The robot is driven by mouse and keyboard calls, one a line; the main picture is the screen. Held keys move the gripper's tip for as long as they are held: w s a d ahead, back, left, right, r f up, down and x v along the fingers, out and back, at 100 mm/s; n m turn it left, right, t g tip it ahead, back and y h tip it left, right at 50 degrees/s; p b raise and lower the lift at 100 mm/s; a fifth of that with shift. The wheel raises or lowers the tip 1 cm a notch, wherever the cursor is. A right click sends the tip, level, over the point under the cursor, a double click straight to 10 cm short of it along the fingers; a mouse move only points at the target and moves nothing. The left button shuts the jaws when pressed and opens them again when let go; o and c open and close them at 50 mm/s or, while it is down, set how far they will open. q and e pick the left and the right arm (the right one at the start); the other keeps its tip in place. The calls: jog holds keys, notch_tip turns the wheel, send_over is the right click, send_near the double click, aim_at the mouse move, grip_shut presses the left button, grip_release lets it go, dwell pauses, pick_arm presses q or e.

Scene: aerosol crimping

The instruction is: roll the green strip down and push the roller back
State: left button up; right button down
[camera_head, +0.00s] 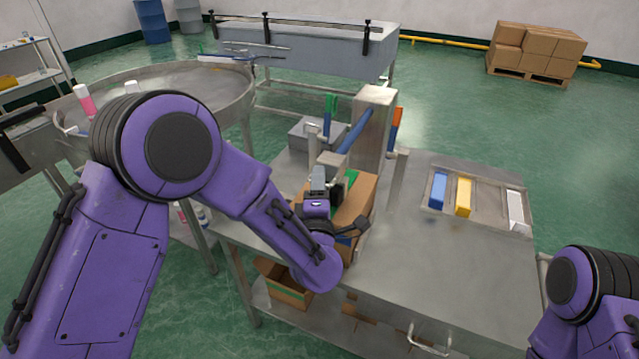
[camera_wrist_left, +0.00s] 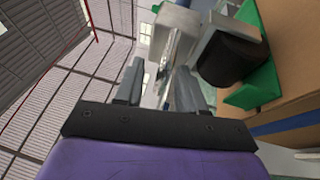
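My left gripper (camera_head: 318,180) is at the front of the grey machine on the metal table, pointing up. In the left wrist view its two fingers (camera_wrist_left: 158,85) stand apart with nothing clearly held between them. The black roller (camera_wrist_left: 232,58), on a grey bracket, is just right of the fingers; it also shows in the head view (camera_head: 338,191). The green strip (camera_wrist_left: 262,75) lies behind and below the roller, against a cardboard box; only a bit of it (camera_head: 351,178) shows in the head view. My right gripper is out of view.
The cardboard box (camera_head: 362,197) stands at the machine column (camera_head: 373,118), beside my left gripper. A tray (camera_head: 483,203) with blue, yellow and white blocks lies to the right. The table front right is clear. A round metal table (camera_head: 225,88) stands behind my left arm.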

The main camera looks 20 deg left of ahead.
pick_arm(q)
jog(key=b+v, duration=0.3)
jog(key=v, duration=0.7)
jog(key=shift+s, duration=0.25)
jog(key=shift+d, duration=0.2)
